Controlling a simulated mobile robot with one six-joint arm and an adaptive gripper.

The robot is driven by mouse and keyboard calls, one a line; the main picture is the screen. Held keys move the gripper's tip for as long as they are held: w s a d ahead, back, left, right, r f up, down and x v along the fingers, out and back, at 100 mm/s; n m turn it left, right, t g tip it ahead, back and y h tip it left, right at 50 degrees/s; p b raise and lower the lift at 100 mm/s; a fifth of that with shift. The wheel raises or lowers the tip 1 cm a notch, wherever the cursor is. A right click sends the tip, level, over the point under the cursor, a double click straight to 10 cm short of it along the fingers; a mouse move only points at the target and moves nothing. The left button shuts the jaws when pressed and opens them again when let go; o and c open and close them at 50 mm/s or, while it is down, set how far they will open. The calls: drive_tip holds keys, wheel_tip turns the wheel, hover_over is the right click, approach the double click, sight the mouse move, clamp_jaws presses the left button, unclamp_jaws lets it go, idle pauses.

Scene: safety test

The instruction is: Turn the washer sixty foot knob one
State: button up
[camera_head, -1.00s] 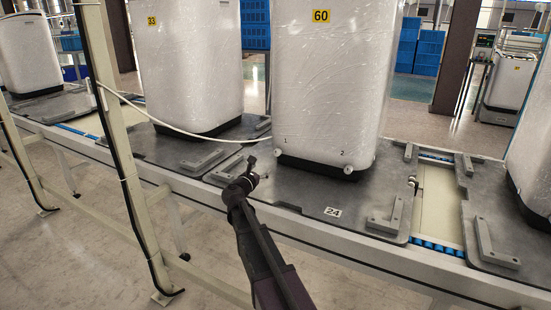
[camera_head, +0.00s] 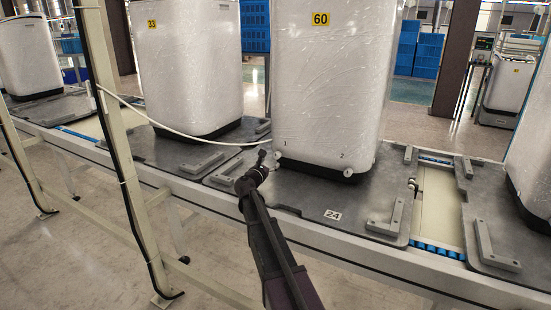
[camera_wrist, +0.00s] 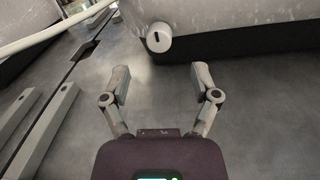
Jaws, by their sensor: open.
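The washer labelled 60 (camera_head: 325,75) is a white, film-wrapped unit on a dark grey pallet (camera_head: 290,190). Its foot knob one (camera_head: 279,156) is a small white knob at the lower left corner, beside the printed 1. Knob two (camera_head: 348,171) is at the lower right corner. My gripper (camera_head: 264,160) is just left of knob one in the head view, apart from it. In the wrist view my gripper (camera_wrist: 160,84) is open and empty, and knob one (camera_wrist: 159,38) shows ahead of and above the fingertips, its dark slot about upright.
Grey bracket bars (camera_head: 203,161) lie on the neighbouring pallet, and another bar (camera_head: 397,215) stands at the right of this one. A white hose (camera_head: 190,136) hangs across from the left post (camera_head: 108,110) and also crosses the wrist view (camera_wrist: 50,32). Washer 33 (camera_head: 188,70) stands left.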

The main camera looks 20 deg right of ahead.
sight(276, 156)
drive_tip(key=shift+x, duration=3.1)
clamp_jaws()
drive_tip(key=shift+a, duration=0.15)
